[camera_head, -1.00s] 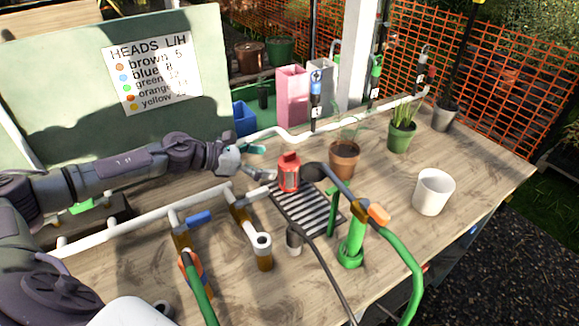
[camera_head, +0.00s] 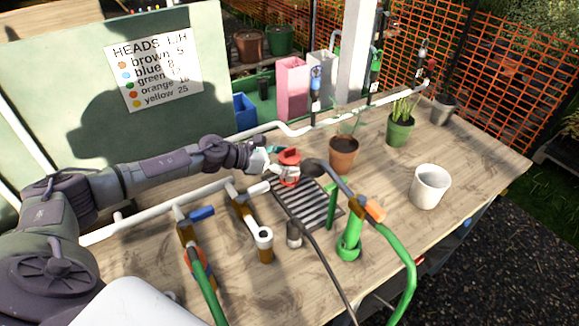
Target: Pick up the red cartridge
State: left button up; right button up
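The red cartridge (camera_head: 289,156) stands upright at the upper end of the dark slatted grate on the wooden bench. My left gripper (camera_head: 282,164) reaches it from the left, with its fingers at the cartridge's body. One pale finger crosses in front of the cartridge and hides part of it; the other is at its far side. I cannot tell whether the fingers are closed on it or still apart from it. My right gripper is not in view.
A dark spray head (camera_head: 313,168) is close on the cartridge's right. A white pipe with valves (camera_head: 150,214) runs in front of my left arm. A potted plant (camera_head: 343,153) and a white pot (camera_head: 429,187) stand to the right. Bare bench lies between them.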

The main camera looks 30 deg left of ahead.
pick_arm(q)
jog(key=c, duration=0.9)
jog(key=shift+o, duration=0.2)
jog(key=shift+r, duration=0.1)
